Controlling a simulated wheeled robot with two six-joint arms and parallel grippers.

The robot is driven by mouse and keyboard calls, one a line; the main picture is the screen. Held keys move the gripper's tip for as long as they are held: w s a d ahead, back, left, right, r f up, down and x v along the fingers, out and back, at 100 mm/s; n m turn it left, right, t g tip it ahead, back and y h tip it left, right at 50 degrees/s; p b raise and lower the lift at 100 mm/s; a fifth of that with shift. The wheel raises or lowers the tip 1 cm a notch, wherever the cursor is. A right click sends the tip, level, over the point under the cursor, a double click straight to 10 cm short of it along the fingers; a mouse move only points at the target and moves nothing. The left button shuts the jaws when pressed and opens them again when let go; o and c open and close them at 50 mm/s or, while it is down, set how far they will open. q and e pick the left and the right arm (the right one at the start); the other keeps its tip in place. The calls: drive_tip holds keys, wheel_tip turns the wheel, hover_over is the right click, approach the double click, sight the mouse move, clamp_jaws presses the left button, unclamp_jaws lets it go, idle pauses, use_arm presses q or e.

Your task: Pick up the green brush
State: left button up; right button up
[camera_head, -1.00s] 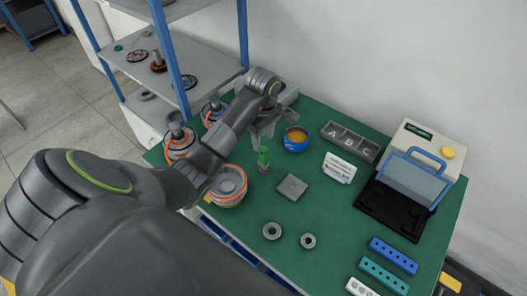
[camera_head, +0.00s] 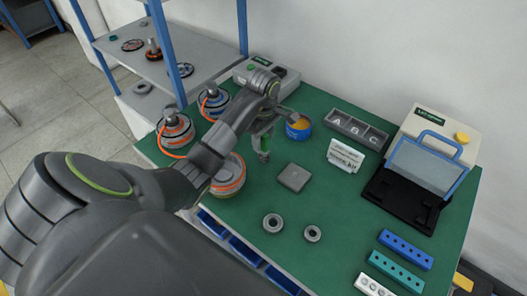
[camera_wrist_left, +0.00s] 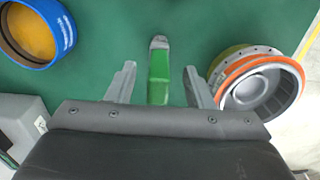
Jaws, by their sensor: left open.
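The green brush (camera_wrist_left: 158,78) stands between the two fingers of my left gripper (camera_wrist_left: 160,82) in the left wrist view, with a visible gap on both sides. Its grey tip points away from my palm. In the head view the left gripper (camera_head: 263,140) is over the green table, and the brush (camera_head: 264,147) shows partly behind its fingers. The left gripper is open. My right gripper is not in view.
A blue tin with orange contents (camera_head: 299,126) stands close right of the gripper. An orange-rimmed motor hub (camera_head: 229,178) is close left. A grey square block (camera_head: 293,177), two rings (camera_head: 273,223) and a white sign (camera_head: 344,156) lie nearby on the green table (camera_head: 330,205).

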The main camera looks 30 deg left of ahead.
sight(264, 144)
use_arm(q)
drive_tip(key=shift+w+a+f+b, duration=0.1)
drive_tip(key=shift+f+b, duration=0.25)
drive_tip(key=shift+f, duration=1.3)
drive_tip(key=shift+c, duration=0.5)
drive_tip(key=c, duration=0.9)
drive_tip(key=shift+r, duration=0.15)
